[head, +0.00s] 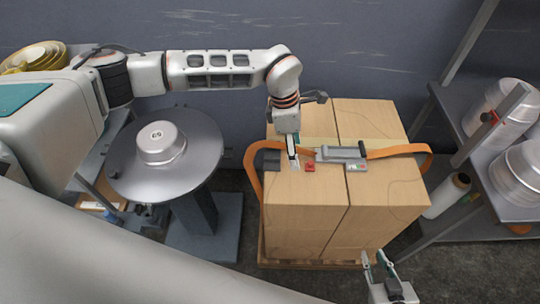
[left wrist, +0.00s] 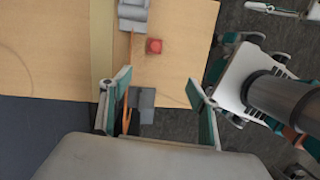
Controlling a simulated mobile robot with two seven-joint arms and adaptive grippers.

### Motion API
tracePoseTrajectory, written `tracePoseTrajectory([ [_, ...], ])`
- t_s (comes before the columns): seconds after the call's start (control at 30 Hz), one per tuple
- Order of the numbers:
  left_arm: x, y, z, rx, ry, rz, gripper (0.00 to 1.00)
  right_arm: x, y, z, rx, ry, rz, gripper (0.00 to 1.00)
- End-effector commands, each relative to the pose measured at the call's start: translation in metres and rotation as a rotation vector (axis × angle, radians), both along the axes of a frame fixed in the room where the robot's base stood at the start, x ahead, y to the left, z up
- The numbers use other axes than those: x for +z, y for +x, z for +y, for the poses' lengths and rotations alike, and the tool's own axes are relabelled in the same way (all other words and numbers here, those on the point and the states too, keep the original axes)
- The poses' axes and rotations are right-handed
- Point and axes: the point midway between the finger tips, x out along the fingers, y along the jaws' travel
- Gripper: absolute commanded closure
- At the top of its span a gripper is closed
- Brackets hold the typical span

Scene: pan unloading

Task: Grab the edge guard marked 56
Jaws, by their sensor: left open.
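A grey edge guard (head: 272,160) sits at the left top edge of the strapped boxes, by the orange strap. In the left wrist view a grey edge guard (left wrist: 142,106) shows between the fingers, beside the strap; no number is readable on it. My left gripper (head: 293,152) points down over the box top, just right of the guard. In the left wrist view its fingers (left wrist: 158,100) stand wide apart with nothing clamped. A second grey piece with a pale label (head: 355,167) lies near the tensioner. My right gripper (head: 382,277) is at the front right, fingers apart and empty.
A grey strap tensioner (head: 341,153) and a small red piece (head: 310,167) lie on the boxes (head: 305,220). The orange strap (head: 256,180) loops out on both sides. A round table (head: 190,180) holds a marked metal pan (head: 160,148). A shelf with pans (head: 500,110) stands right.

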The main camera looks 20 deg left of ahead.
Motion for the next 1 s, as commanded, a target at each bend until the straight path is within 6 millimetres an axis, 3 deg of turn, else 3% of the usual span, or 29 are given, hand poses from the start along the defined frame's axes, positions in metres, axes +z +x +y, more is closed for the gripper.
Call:
tracePoseTrajectory([
  [0.03,0.005,0.014,0.025,0.016,0.076,-0.017,0.39,0.000,0.000,0.000,0.000,0.000,0.000,0.76],
  [0.1,0.009,0.024,0.051,0.038,0.153,-0.027,0.39,0.000,0.000,0.000,0.000,0.000,0.000,0.76],
  [0.23,0.010,0.032,0.074,0.058,0.220,-0.033,0.39,0.000,0.000,0.000,0.000,0.000,0.000,0.76],
  [0.57,-0.021,0.031,0.078,0.060,0.224,-0.030,0.39,0.004,0.000,0.000,0.000,0.000,0.001,0.76],
  [0.8,-0.055,0.029,0.082,0.060,0.222,-0.030,0.39,0.008,0.000,0.000,0.000,0.000,0.001,0.76],
  [1.0,-0.065,0.030,0.082,0.059,0.223,-0.032,0.39,0.009,0.000,0.000,0.000,-0.001,0.002,0.76],
])
